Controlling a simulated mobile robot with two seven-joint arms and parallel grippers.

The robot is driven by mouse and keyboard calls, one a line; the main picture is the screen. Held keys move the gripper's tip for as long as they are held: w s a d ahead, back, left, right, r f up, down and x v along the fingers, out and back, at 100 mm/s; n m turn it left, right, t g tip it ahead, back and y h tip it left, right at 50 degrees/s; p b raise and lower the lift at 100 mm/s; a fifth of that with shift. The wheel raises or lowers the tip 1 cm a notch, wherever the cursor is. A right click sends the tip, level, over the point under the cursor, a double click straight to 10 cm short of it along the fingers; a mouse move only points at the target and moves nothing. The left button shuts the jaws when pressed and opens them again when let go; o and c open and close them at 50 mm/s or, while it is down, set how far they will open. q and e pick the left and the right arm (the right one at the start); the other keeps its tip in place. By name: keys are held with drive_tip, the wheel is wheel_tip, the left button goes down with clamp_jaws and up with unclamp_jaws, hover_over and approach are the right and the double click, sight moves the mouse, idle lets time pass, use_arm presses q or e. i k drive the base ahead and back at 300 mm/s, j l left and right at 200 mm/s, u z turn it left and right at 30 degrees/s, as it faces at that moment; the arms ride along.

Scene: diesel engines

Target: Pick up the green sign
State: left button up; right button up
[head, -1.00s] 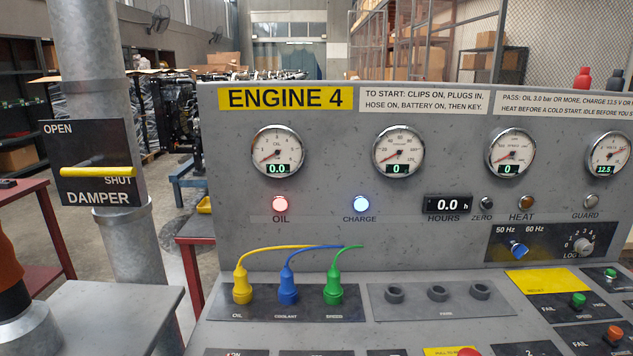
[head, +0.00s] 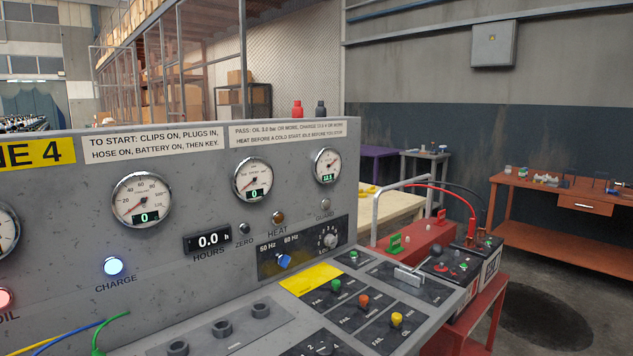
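A small upright green piece (head: 395,245) stands on the red surface behind the right end of the console; it may be the green sign, but it is too small to read. A green knob (head: 336,286) sits on the console's lower panel, and another green button (head: 353,254) is above it. Neither of my grippers is in view.
The grey engine console (head: 80,210) with gauges fills the left and middle. A battery (head: 483,250) with red and black cables stands at its right on a red stand (head: 488,318). A red workbench (head: 560,200) is further right. The floor between is clear.

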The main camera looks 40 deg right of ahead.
sight(394, 248)
drive_tip(key=z, duration=1.9)
drive_tip(key=i+u, duration=0.1)
drive_tip(key=u, duration=0.3)
drive_tip(key=l+u, duration=0.15)
drive_tip(key=u, duration=0.25)
drive_tip(key=i+l+u, duration=0.1)
drive_tip(key=u, duration=0.3)
drive_tip(key=i+l+u, duration=0.2)
drive_tip(key=l+u, duration=0.25)
drive_tip(key=l, duration=0.6)
drive_tip(key=l+u, duration=0.4)
drive_tip(key=l, duration=0.65)
drive_tip(key=i, duration=0.05)
